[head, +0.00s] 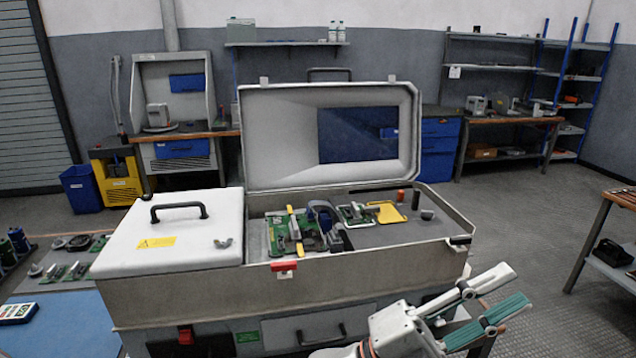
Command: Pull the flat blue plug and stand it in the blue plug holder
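An open grey case (330,285) stands in front of me, its raised lid (270,130) tilted back. In its right bay is a green circuit board (281,232) with yellow levers and several small parts. A dark blue, curved part (321,210) rises from the board; it may be the flat blue plug or its cable, too small to tell. I cannot make out the blue plug holder for certain.
A closed white cover with a black handle (178,209) fills the case's left side. A workbench (603,262) stands at right; the floor between is clear.

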